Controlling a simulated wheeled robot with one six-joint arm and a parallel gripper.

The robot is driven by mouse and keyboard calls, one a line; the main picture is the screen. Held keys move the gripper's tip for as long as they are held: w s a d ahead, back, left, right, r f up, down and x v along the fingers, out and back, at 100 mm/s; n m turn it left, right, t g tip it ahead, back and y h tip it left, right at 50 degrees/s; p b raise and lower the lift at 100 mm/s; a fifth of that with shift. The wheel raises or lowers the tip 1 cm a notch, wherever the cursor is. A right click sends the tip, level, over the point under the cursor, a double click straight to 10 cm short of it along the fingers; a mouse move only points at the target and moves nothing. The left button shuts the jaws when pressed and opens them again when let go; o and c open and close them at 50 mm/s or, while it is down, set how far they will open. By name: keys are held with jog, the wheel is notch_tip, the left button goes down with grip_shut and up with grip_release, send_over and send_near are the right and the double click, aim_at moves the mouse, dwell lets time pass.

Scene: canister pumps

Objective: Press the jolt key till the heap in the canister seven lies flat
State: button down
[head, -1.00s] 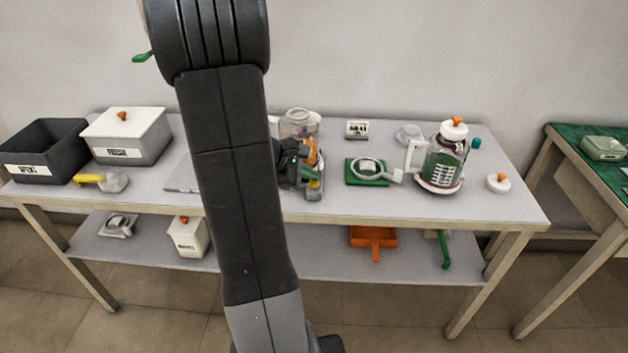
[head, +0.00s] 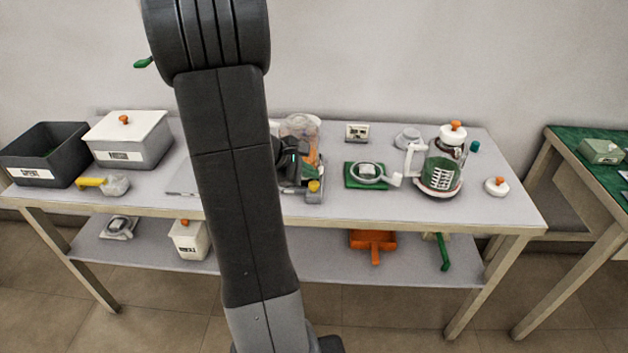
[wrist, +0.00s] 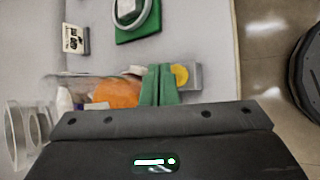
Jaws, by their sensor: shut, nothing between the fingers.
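A clear canister (head: 300,126) with orange contents (wrist: 115,94) stands on the table behind my gripper. It lies on its side in the wrist view's turned picture (wrist: 75,88). My gripper hides much of it, so the heap's shape and any number are unreadable. A yellow round key (head: 314,186) sits on a grey block at the canister's front; it also shows in the wrist view (wrist: 181,76). My gripper (wrist: 158,86) has its green fingers together and empty, right beside the yellow key. I cannot tell whether they touch it.
A green pad with a white ring (head: 367,175) and a second canister (head: 445,160) with a green label stand to the right. A small sign (head: 357,132) is at the back. A white-lidded box (head: 128,140) and a dark bin (head: 45,152) stand left.

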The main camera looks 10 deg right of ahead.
aim_at(310, 185)
jog(key=shift+r, duration=0.1)
jog(key=shift+r+p, duration=1.9)
jog(key=shift+r, duration=0.6)
jog(key=shift+a+f, duration=0.1)
jog(key=shift+f, duration=0.05)
